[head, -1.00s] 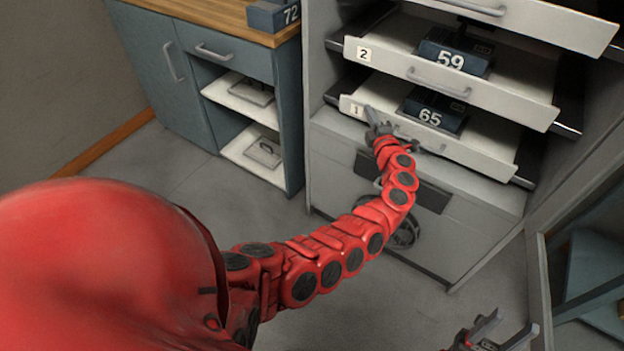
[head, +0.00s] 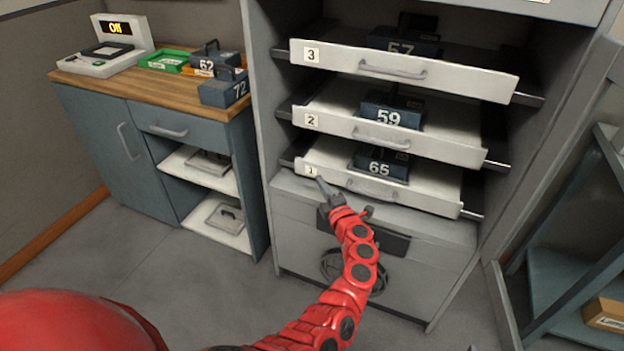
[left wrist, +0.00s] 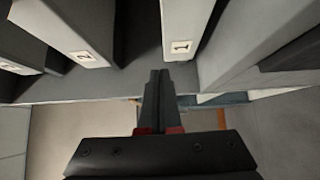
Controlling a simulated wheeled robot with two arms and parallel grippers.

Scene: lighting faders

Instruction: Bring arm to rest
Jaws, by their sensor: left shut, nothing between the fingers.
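My left arm (head: 362,262) reaches forward from the bottom to the front of drawer 1 (head: 330,178), at the left of its handle. My left gripper (head: 320,183) is close to the numbered label 1 (head: 311,170). I cannot tell whether it touches the drawer. In the left wrist view the gripper (left wrist: 158,74) has its fingers together with nothing between them, and the drawer 1 label (left wrist: 181,47) is just beyond the tips. My right gripper is not in view.
Drawers 2 (head: 362,126) and 3 (head: 440,75) are also pulled out of the grey cabinet (head: 259,130). Numbered blocks stand in the drawers. A counter (head: 165,84) holds a scale and trays at left. Open floor (head: 150,245) lies in front.

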